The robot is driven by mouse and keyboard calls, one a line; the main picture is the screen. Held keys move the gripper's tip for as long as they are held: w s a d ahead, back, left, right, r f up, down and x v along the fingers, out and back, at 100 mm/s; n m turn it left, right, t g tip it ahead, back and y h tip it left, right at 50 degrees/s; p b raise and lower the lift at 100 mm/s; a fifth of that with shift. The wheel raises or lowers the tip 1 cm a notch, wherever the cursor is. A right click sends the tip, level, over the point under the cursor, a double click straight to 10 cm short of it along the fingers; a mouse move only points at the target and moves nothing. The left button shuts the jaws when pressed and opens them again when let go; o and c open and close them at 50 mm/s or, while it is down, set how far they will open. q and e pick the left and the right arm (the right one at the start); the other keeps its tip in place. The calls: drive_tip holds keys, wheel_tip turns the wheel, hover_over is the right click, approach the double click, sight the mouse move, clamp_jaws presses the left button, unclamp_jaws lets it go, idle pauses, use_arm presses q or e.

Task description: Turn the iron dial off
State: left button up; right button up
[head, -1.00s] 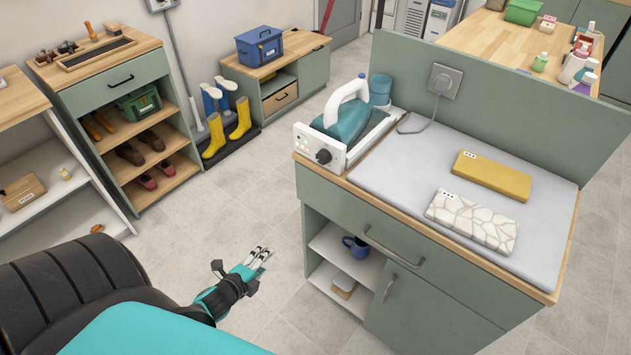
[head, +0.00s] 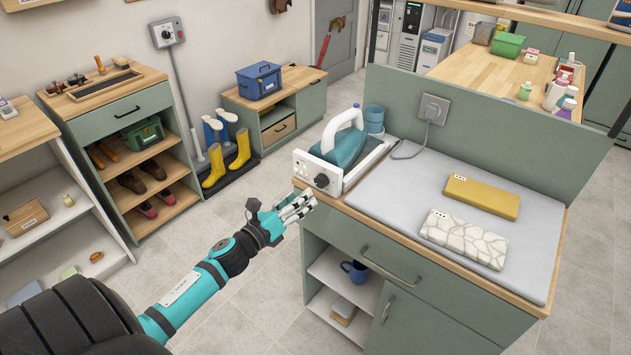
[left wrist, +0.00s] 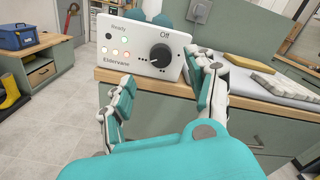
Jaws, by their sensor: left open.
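The iron (head: 348,147), teal with a white handle, rests in its white station at the left end of the counter. The station's white front panel (left wrist: 117,40) carries a round black dial (left wrist: 160,57), also visible in the head view (head: 321,181). "Off" is printed above the dial; small lamps glow on the panel's left part. I cannot tell where the dial points. My left gripper (head: 297,207) is open and empty, just in front of and below the panel. In the left wrist view its fingers (left wrist: 170,78) stand apart, with the dial beyond them, untouched.
The green counter (head: 440,290) carries a grey ironing pad (head: 385,190), with a folded yellow towel (head: 482,196) and a patterned white towel (head: 464,239). A cord runs from a wall socket (head: 433,108). Open floor (head: 270,300) lies left of the counter.

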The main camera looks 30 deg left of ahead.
sight(318, 183)
use_arm(q)
drive_tip(key=w, duration=0.4)
drive_tip(key=w+p, duration=0.1)
drive_tip(key=w, duration=0.1)
drive_tip(key=shift+w+d, duration=0.15)
drive_tip(key=shift+d, duration=0.1)
drive_tip(key=shift+w, duration=0.55)
use_arm(e)
drive_tip(key=shift+s+d+r, duration=0.35)
drive_tip(key=shift+d+r, duration=0.2)
drive_tip(key=shift+r, duration=0.1)
use_arm(q)
drive_tip(key=c, duration=1.1)
use_arm(e)
drive_tip(key=shift+w+a, duration=0.1)
drive_tip(key=shift+a, duration=0.1)
